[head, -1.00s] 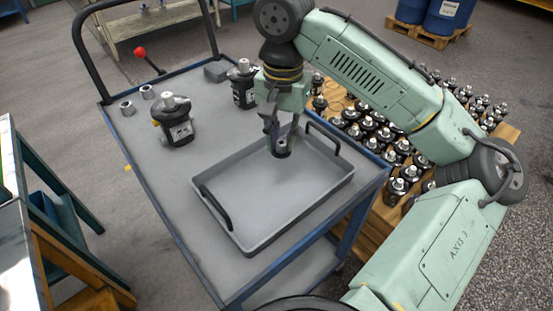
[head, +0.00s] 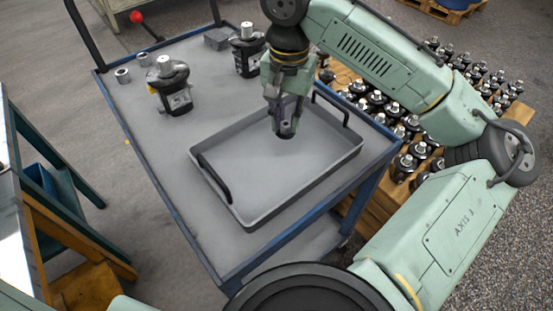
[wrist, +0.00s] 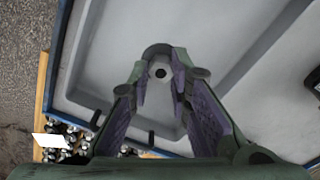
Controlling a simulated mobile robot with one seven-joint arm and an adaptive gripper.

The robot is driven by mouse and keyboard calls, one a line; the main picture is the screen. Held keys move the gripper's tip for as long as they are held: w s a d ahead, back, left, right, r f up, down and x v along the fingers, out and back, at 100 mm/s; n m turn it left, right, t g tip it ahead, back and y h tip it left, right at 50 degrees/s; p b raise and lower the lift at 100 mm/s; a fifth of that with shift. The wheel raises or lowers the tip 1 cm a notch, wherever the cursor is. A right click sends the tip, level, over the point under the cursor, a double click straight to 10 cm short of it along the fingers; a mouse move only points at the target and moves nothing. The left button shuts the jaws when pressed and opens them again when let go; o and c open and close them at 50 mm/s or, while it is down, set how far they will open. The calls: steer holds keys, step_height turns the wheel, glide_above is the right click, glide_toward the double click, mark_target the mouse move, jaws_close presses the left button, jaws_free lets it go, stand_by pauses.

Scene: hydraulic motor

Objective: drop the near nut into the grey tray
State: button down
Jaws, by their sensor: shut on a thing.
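My gripper (head: 285,132) is over the far part of the grey tray (head: 245,215) in the head view, fingers pointing down. It is shut on a small grey nut, which I take to be the near nut; in the wrist view this nut (wrist: 160,72) shows its dark hole between the fingertips. The fingers partly hide it in the head view. The nut looks to be above the tray floor, but the exact gap is hard to tell. The tray floor looks bare.
Two more nuts, one nearer (head: 123,76) and one farther (head: 146,59), stand at the cart's far left. Two black motors (head: 175,88) (head: 247,52) stand behind the tray. The tray has two dark upright handles (head: 214,178) (head: 331,106). A pallet of motors (head: 410,160) lies beyond the cart.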

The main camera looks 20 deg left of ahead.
steer(key=c, duration=1.4)
jaws_free()
steer(key=shift+r, duration=0.15)
step_height(320, 180, up, 12)
